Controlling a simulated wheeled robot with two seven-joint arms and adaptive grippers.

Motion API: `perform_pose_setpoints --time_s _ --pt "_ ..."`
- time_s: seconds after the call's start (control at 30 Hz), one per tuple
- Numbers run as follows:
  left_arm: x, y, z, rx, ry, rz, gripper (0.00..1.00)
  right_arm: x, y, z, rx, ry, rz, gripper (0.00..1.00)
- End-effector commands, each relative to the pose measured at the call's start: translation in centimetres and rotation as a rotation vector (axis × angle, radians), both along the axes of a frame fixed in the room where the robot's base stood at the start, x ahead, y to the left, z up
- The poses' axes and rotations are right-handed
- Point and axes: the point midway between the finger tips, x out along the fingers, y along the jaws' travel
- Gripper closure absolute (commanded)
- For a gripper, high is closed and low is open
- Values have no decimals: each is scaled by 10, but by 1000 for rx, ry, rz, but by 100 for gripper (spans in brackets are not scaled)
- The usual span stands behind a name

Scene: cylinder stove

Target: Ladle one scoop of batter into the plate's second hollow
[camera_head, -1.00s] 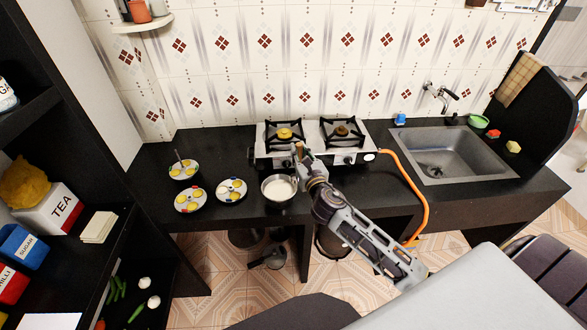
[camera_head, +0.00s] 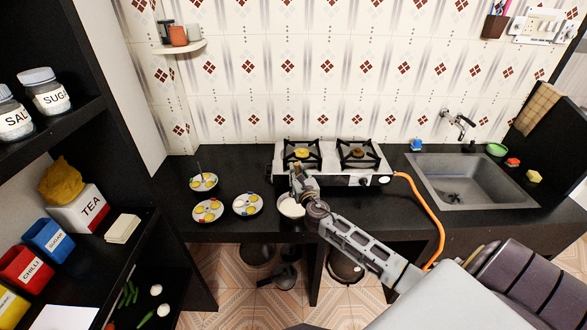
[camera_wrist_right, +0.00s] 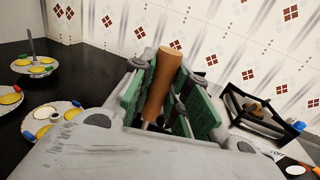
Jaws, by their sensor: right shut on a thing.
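My right gripper (camera_head: 297,182) is shut on the brown handle (camera_wrist_right: 163,90) of a utensil, seen between its green finger pads in the right wrist view. The utensil's lower end is hidden, so I cannot tell whether it is in the batter. A round bowl of white batter (camera_head: 289,208) stands on the counter just below the gripper, partly covered by it. Three round plates with hollows holding yellow pieces lie left of the bowl: the nearest plate (camera_head: 247,205), a front-left plate (camera_head: 208,211) and a back plate (camera_head: 203,183) with an upright stick. My left gripper is out of view.
A two-burner stove (camera_head: 331,160) stands behind the bowl, with an orange hose (camera_head: 428,205) on its right. A sink (camera_head: 465,182) is farther right. Dark shelves with a tea box (camera_head: 78,210) and jars stand at the left. The counter (camera_head: 240,168) is bare behind the plates.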

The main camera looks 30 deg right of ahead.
Motion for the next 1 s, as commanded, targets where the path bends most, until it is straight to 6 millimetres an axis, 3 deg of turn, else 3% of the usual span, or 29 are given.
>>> perform_pose_setpoints --time_s 1.0 --pt "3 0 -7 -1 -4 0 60 0 2 -12 1 0 6 100"
